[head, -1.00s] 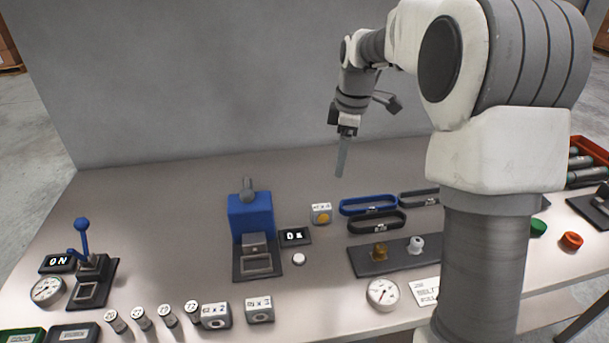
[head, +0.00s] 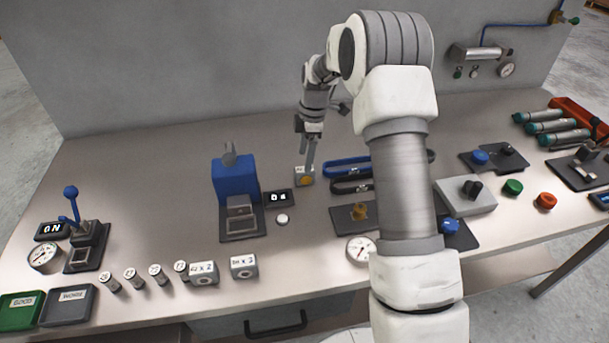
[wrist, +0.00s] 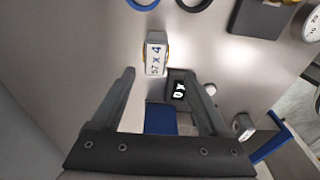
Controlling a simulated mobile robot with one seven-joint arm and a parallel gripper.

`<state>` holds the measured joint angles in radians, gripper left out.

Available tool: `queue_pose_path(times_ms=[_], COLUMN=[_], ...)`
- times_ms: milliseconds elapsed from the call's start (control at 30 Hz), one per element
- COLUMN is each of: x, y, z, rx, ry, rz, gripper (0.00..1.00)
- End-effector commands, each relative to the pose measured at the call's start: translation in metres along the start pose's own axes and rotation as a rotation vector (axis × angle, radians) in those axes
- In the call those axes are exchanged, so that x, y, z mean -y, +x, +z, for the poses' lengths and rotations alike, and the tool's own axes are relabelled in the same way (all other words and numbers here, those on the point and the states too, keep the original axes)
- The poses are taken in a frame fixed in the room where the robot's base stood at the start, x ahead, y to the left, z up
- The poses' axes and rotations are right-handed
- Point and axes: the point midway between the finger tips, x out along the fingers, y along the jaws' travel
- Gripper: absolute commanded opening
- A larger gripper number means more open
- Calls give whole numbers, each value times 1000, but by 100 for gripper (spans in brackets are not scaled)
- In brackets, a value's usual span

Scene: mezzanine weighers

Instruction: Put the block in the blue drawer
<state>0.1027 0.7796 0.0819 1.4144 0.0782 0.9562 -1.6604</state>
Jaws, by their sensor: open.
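A pale block (head: 304,178) with an orange disc on its face stands on the table right of the blue press. In the wrist view the block (wrist: 156,54) shows a label that seems to read "57 X 4", just beyond the fingertips and roughly between their lines. My gripper (head: 310,165) is above or right at this block in the head view; contact cannot be told. In the wrist view my gripper (wrist: 160,78) is open and empty. A drawer with a dark handle (head: 275,323) is under the table's front edge; its front looks grey, and no clearly blue drawer shows.
The blue press (head: 235,181) and a small display (head: 279,198) stand close left of the block. Blue and black belts (head: 345,167) lie to its right. Two similar blocks (head: 244,266) (head: 204,273) stand near the front edge. Bare table lies behind the block.

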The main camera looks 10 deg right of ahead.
Motion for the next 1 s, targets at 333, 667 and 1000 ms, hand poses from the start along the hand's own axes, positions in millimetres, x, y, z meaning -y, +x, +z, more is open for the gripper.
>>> queue_pose_path(times_ms=[333, 667, 1000], x=[-3, -8, -8], y=[30, 67, 67], z=[3, 6, 6], rx=[1, 0, 0], ry=[-1, -1, 0], rz=[-2, 0, 1], gripper=[78, 78, 56])
